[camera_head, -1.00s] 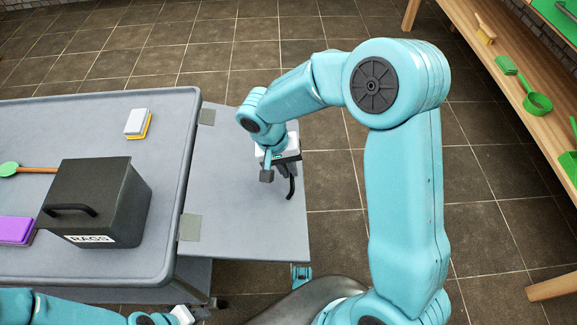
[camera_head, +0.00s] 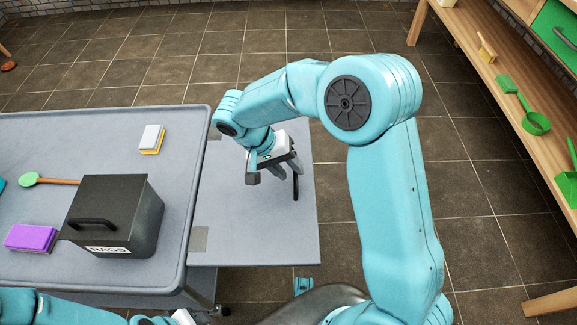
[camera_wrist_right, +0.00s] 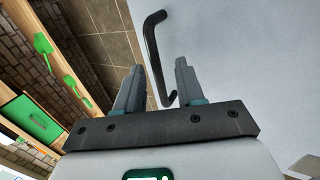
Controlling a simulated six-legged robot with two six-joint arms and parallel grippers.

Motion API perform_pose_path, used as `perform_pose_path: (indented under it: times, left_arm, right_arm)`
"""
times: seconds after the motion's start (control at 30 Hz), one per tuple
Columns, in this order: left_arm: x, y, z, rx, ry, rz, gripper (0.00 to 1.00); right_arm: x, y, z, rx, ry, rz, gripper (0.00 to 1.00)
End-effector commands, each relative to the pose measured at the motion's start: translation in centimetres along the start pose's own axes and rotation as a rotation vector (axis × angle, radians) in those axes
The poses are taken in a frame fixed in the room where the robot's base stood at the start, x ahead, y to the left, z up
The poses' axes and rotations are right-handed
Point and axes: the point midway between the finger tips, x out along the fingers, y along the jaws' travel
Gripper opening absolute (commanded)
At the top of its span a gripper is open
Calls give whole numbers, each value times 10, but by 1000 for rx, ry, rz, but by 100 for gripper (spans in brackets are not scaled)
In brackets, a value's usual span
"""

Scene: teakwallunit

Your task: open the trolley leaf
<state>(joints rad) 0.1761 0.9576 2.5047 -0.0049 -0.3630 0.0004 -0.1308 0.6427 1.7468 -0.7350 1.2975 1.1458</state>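The trolley leaf (camera_head: 265,225) is a grey flat panel standing out level, or nearly so, from the right side of the grey trolley (camera_head: 110,122). It also fills the right of the wrist view (camera_wrist_right: 250,70). Its black bar handle (camera_head: 296,186) is near its outer edge. My right gripper (camera_head: 268,174) is over the leaf beside the handle. In the wrist view its fingers (camera_wrist_right: 159,66) are apart, with the handle (camera_wrist_right: 152,45) showing in the gap; contact cannot be told. My left arm shows at the bottom left; its fingers are not clear.
The trolley top carries a black RAGS box (camera_head: 118,215), a purple sponge (camera_head: 30,238), a white and yellow sponge (camera_head: 152,139) and a green-ended wooden tool (camera_head: 48,181). A wooden shelf (camera_head: 500,95) with green items stands at right. Tiled floor lies between.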

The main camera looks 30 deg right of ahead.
Motion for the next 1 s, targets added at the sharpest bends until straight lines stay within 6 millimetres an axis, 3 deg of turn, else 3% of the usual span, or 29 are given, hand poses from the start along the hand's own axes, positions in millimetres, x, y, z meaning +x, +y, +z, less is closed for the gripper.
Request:
perform_pose_path:
  times: [0.27, 0.37, 0.8, 1.0]
  left_arm:
    - [-3, 1, 0, 0, 0, 0, 43]
    - [-8, 3, 0, 0, 0, 0, 43]
    - [-37, 13, 1, 0, 0, 0, 43]
    - [-42, 15, 1, 0, 0, 0, 43]
  right_arm:
    - [-8, 1, 0, 0, 1, 0, 38]
    - [-25, 1, 0, 1, 2, 0, 38]
    - [-136, 1, 0, 0, 2, -2, 38]
    - [-159, 0, 0, -1, -1, 0, 38]
